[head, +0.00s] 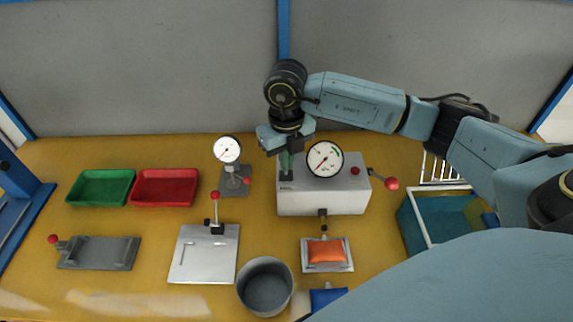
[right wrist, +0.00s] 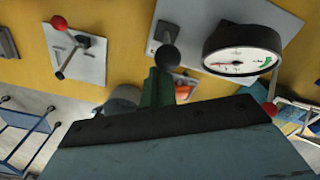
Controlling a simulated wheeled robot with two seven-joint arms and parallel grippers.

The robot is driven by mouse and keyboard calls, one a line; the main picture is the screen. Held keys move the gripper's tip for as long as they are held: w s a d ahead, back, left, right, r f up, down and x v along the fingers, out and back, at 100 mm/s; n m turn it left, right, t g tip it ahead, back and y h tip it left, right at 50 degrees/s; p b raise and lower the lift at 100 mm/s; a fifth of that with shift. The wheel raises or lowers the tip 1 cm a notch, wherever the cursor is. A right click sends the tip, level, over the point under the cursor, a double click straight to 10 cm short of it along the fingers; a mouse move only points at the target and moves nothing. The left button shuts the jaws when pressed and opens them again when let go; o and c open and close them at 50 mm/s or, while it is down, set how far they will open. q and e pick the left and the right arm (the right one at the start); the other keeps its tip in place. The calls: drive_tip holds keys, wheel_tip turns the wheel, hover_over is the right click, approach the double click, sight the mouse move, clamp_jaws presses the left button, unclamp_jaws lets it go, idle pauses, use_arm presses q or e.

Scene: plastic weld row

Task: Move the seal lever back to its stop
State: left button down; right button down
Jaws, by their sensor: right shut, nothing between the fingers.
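A grey box (head: 322,200) carries a round dial gauge (head: 324,159) and a red button. A lever with a black ball knob (right wrist: 167,57) stands by a dark slot at the box's left; in the head view my gripper hides the knob. A second lever, with a red ball (head: 391,183), sticks out of the box's right side. I cannot tell which is the seal lever. My right gripper (head: 286,168) points down over the box's left end, shut and empty. Its green fingers (right wrist: 157,88) are close to the black knob; contact cannot be told. My left gripper is not in view.
A small dial stand (head: 236,180) and a silver plate with a red-knobbed lever (head: 204,262) are left of the box. A grey bin (head: 265,288) and an orange pouch on a plate (head: 326,252) lie in front. Green and red trays (head: 165,188) stand further left.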

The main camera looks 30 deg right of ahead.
drive_tip(key=shift+w+d, duration=0.15)
drive_tip(key=shift+w, duration=0.05)
drive_tip(key=shift+w+d+f, duration=0.1)
drive_tip(key=shift+w, duration=0.15)
drive_tip(key=shift+b, duration=0.3)
drive_tip(key=shift+w+d, duration=0.2)
drive_tip(key=shift+w, duration=0.1)
drive_tip(key=shift+f, duration=0.1)
drive_tip(key=shift+w+d+b, duration=0.1)
drive_tip(key=shift+w+b, duration=0.05)
drive_tip(key=shift+b, duration=0.2)
idle(0.4)
